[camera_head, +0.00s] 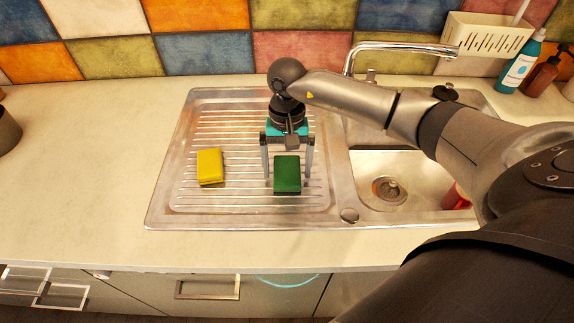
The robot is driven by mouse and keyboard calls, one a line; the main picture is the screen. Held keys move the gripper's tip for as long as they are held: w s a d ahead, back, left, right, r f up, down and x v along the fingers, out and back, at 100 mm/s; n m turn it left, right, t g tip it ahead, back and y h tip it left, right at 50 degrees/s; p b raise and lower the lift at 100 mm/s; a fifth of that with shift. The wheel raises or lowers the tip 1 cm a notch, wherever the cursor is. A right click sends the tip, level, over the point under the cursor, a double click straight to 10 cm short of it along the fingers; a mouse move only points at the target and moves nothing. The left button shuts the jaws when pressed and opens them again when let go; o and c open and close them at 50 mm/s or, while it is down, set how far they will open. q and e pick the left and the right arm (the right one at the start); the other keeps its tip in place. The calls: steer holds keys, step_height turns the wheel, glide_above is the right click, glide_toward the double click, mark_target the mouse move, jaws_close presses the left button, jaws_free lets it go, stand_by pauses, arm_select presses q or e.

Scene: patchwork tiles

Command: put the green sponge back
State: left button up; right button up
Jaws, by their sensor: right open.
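The green sponge (287,175) lies on the ridged metal drainboard (240,112), left of the sink basin. My right gripper (288,172) points down over the sponge, its fingers apart on the left and right sides of it. The gripper is open; whether a finger touches the sponge I cannot tell. The far end of the sponge is partly hidden under the gripper. A slatted cream holder (484,38) hangs on the tiled wall at the back right; whether it is the sponge's place does not show. My left gripper is not in view.
A yellow sponge (210,166) lies left on the drainboard. The sink basin (408,168) holds a red object (455,197), partly hidden by my arm. A chrome faucet (402,46) stands behind. A teal bottle (520,64) and a brown bottle (543,74) stand back right. The left counter is mostly clear.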

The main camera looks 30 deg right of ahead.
mark_target(288, 163)
step_height(288, 163, up, 12)
steer(key=w, duration=0.1)
steer(key=shift+w+d, duration=0.25)
steer(key=shift+d, duration=0.2)
steer(key=shift+d, duration=0.1)
